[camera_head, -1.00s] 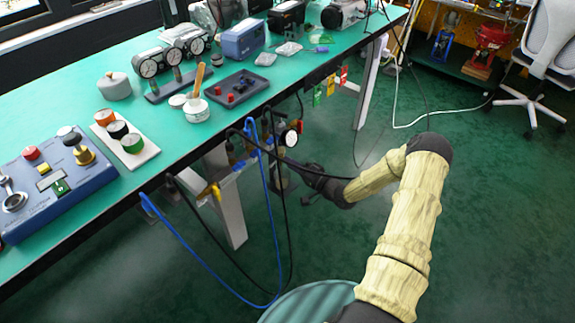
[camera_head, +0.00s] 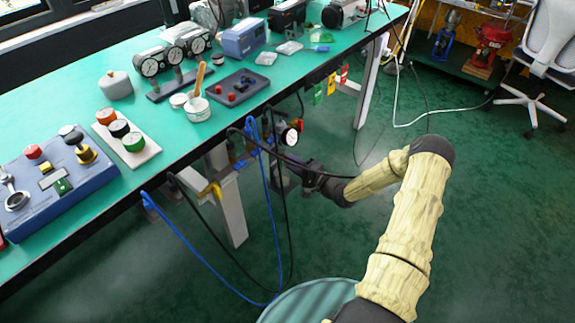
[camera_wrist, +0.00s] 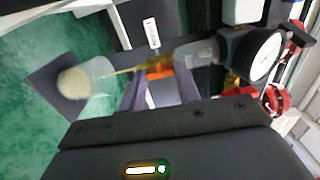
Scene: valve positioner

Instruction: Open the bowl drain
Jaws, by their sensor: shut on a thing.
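The bowl drain (camera_wrist: 158,69) is a small orange and yellow fitting at the end of a translucent grey bowl (camera_wrist: 197,52) in the wrist view. My gripper (camera_wrist: 161,82) is shut on the drain, with one grey-purple finger on each side of it. The fingers partly hide the fitting, so its exact turn position cannot be told. In the head view my gripper (camera_head: 298,170) reaches under the bench's front edge, beside the hanging air unit, and the drain is too small to make out there.
A round white gauge (camera_wrist: 265,56) and a red knob (camera_wrist: 276,99) sit right of the bowl. A blurred clear cup (camera_wrist: 85,82) lies left. Blue hose (camera_head: 265,190) and black cables hang near my arm.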

